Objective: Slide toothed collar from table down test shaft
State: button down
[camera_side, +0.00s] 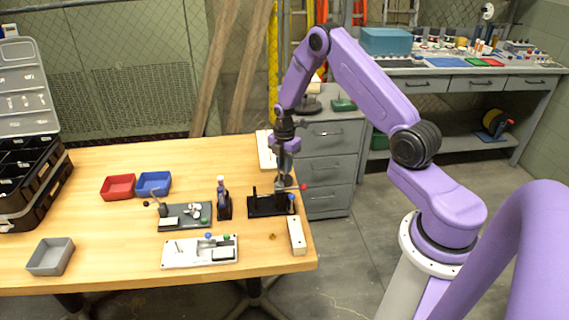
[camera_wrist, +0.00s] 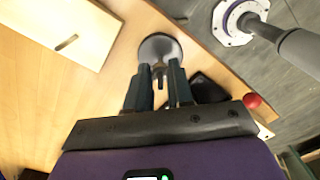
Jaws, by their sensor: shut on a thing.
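In the side view my gripper (camera_side: 284,182) points down over a black fixture (camera_side: 262,208) near the table's right edge. In the wrist view my fingers (camera_wrist: 161,75) are closed around a grey round piece (camera_wrist: 158,46), which I take to be the toothed collar. Its teeth cannot be made out, and part of it is hidden between the fingers. The fixture has a short black post (camera_side: 255,194) at its left. The test shaft is not clear behind my gripper, so I cannot tell whether the collar is around it.
A red ball (camera_side: 303,187) and a blue ball (camera_side: 291,198) are close at the fixture's right. A small brass piece (camera_side: 272,237) and a white block (camera_side: 296,236) are in front. A dark stand (camera_side: 224,205) and a grey plate (camera_side: 184,224) are left.

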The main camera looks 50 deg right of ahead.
jog(key=shift+f, duration=1.45)
dwell(0.6)
jog(key=c, duration=0.9)
grip_release()
notch_tip(320, 180, up, 21)
jog(key=shift+r, duration=0.2)
dwell(0.6)
